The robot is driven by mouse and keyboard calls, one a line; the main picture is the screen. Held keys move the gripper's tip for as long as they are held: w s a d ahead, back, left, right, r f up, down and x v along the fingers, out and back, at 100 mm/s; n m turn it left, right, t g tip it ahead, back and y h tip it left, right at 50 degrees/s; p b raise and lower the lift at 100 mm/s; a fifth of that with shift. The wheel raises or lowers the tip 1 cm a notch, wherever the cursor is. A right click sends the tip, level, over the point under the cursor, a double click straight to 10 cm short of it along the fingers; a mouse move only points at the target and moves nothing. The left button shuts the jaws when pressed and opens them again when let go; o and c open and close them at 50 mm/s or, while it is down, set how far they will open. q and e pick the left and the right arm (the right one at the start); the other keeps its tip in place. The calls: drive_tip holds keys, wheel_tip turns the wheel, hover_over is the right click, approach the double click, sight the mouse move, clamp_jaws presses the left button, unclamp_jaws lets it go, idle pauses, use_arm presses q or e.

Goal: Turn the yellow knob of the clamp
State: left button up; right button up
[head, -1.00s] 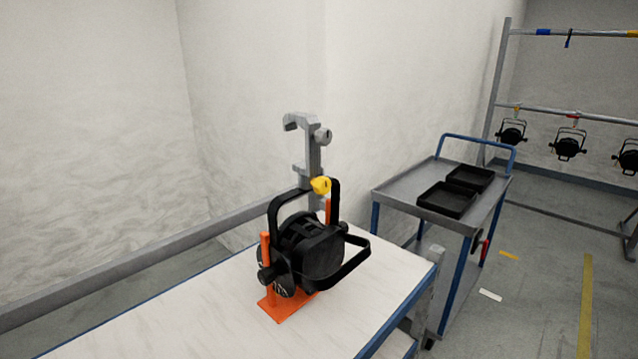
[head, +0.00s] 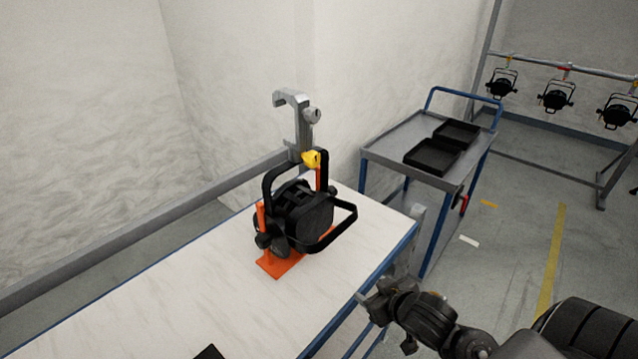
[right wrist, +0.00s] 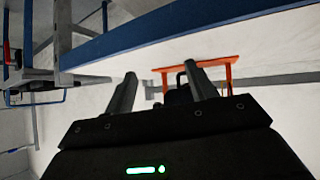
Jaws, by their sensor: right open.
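The yellow knob (head: 311,158) sits at the lower end of the grey clamp (head: 304,122), just above the yoke of a black par can (head: 300,215). The par can rests upright in an orange stand (head: 281,262) on the white table. My right gripper (head: 368,300) is by the table's right edge, apart from the lamp and lower in the picture. In the right wrist view its two fingers (right wrist: 162,88) are apart with nothing between them. The orange stand (right wrist: 200,65) and part of the dark lamp show beyond them. The knob cannot be made out there. My left gripper is out of view.
The white table (head: 185,300) has a blue edge and is mostly bare, with a small dark object at its front. A grey trolley (head: 385,142) with two black trays stands behind right. Several par cans hang on a rack at the far right.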

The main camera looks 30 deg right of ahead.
drive_tip(key=w+d+r+t+y, duration=0.2)
drive_tip(key=w+r+t, duration=0.4)
drive_tip(key=r, duration=0.8)
drive_tip(key=n+y, duration=0.3)
drive_tip(key=y, duration=0.2)
approach(316, 161)
drive_tip(key=s, duration=0.2)
drive_tip(key=shift+t, duration=0.4)
drive_tip(key=p+x, duration=0.1)
drive_tip(key=x, duration=0.2)
drive_tip(key=p+x, duration=0.1)
drive_tip(key=x, duration=0.2)
drive_tip(key=p+x, duration=0.1)
drive_tip(key=x, duration=0.2)
drive_tip(key=shift+w+d+f, duration=0.15)
drive_tip(key=shift+w+f, duration=0.1)
drive_tip(key=shift+w, duration=0.2)
drive_tip(key=shift+w+a+f, duration=0.1)
drive_tip(key=shift+w+a, duration=0.15)
drive_tip(key=shift+w, duration=0.4)
drive_tip(key=shift+c, duration=0.3)
drive_tip(key=c, duration=0.9)
